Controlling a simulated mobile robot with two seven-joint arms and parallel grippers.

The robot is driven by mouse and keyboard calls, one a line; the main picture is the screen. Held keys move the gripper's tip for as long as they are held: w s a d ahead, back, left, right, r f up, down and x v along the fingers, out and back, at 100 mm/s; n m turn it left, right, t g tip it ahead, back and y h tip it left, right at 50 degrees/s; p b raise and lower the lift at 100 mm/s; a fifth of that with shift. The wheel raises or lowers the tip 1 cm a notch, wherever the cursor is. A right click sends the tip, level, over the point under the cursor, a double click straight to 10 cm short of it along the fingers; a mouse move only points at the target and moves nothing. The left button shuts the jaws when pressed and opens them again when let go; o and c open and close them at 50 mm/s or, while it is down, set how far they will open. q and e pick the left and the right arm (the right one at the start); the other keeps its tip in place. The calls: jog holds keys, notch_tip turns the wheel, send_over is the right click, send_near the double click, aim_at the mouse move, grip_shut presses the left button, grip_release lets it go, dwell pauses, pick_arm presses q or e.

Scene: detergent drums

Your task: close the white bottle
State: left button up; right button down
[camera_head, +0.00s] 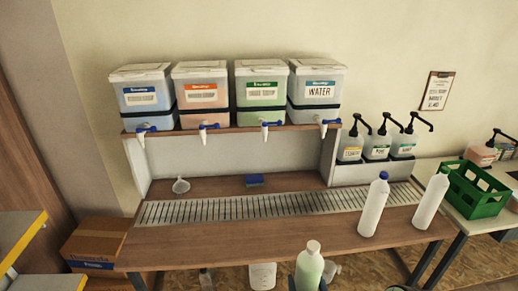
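A white bottle (373,208) with a blue cap on top stands upright near the front right of the wooden table, just in front of the metal grate. A second white bottle (430,202) stands to its right and looks slightly tilted in the picture. No coloured cap shows on it, and its top is too small to tell if it is open. A pale green bottle (309,270) with a whitish top is at the bottom edge, its lower part cut off.
Several drums with blue-handled taps, including the water drum (315,91), stand on the raised shelf. A funnel (181,186) and blue sponge (255,181) lie behind the grate (270,206). Pump bottles (377,146) and a green crate (475,190) are at right. The table's front left is clear.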

jog(key=shift+w+r, duration=0.1)
jog(key=shift+r, duration=0.05)
jog(key=w+a+f+n+g+y, duration=0.1)
jog(key=a+f+n+g+y, duration=0.1)
jog(key=a+n+y, duration=0.2)
jog(key=w+a+f+n+g+y, duration=0.1)
jog(key=a+n+g+y, duration=0.1)
jog(key=a+n+y, duration=0.2)
jog(key=a+y, duration=0.3)
jog(key=a, duration=0.2)
jog(key=shift+a+f+y, duration=0.3)
jog(key=shift+a+f, duration=0.05)
jog(key=shift+f, duration=0.05)
pick_arm(q)
jog(key=shift+s+v, duration=0.25)
jog(key=shift+v, duration=2.45)
jog(key=w+a, duration=0.3)
jog(key=a, duration=0.8)
jog(key=shift+w+a+f, duration=0.15)
jog(key=shift+w+a, duration=0.1)
jog(key=shift+w, duration=0.05)
